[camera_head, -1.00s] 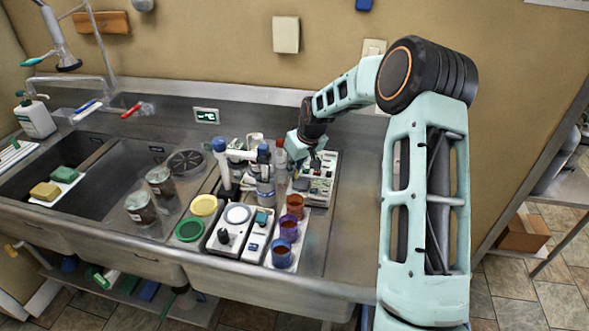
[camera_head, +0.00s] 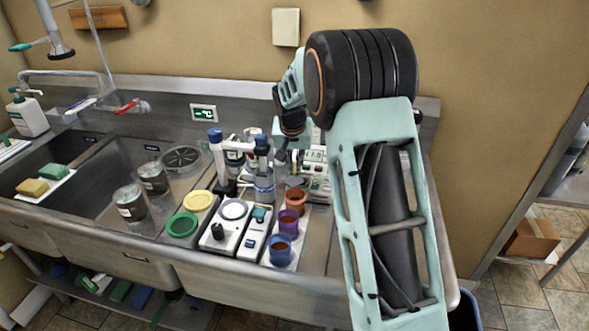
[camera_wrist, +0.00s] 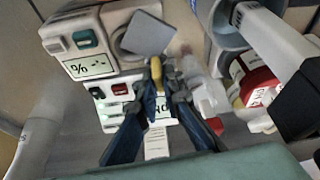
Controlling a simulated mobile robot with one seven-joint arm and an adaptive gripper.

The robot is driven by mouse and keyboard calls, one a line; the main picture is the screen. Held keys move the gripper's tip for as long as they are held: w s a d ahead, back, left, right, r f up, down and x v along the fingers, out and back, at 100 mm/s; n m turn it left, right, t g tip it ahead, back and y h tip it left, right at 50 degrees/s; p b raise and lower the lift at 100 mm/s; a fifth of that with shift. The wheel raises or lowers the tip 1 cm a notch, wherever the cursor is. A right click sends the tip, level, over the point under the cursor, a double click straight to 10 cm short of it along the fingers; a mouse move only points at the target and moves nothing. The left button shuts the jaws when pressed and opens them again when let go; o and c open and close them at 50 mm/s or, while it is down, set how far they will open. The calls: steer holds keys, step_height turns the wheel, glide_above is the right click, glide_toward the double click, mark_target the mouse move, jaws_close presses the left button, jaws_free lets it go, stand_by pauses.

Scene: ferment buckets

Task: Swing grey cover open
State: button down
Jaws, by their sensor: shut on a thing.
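The grey cover (camera_wrist: 148,35) is a small flat square plate at the upper middle of the wrist view. It stands out at an angle from a white instrument (camera_wrist: 88,45) with a display and buttons. My gripper (camera_wrist: 157,78) has its two blue fingers closed together on a small yellow tab (camera_wrist: 156,66), which appears to be at the cover's lower edge. In the head view my gripper (camera_head: 284,160) is low among the instruments at the back of the counter. There the cover is hidden or too small to make out.
A white instrument with a lit display (camera_head: 316,156) stands right beside my gripper. Blue-topped bottles (camera_head: 262,165) stand just to its left. Orange, purple and blue cups (camera_head: 281,250) stand in front. Sink basins (camera_head: 105,190) lie at the left. Bare counter shows near the front edge.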

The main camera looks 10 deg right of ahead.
mark_target(291, 182)
steer(key=shift+m, duration=0.6)
steer(key=shift+h+b, duration=0.3)
steer(key=c, duration=2.1)
jaws_free()
steer(key=v, duration=1.2)
steer(key=shift+w+r, duration=0.1)
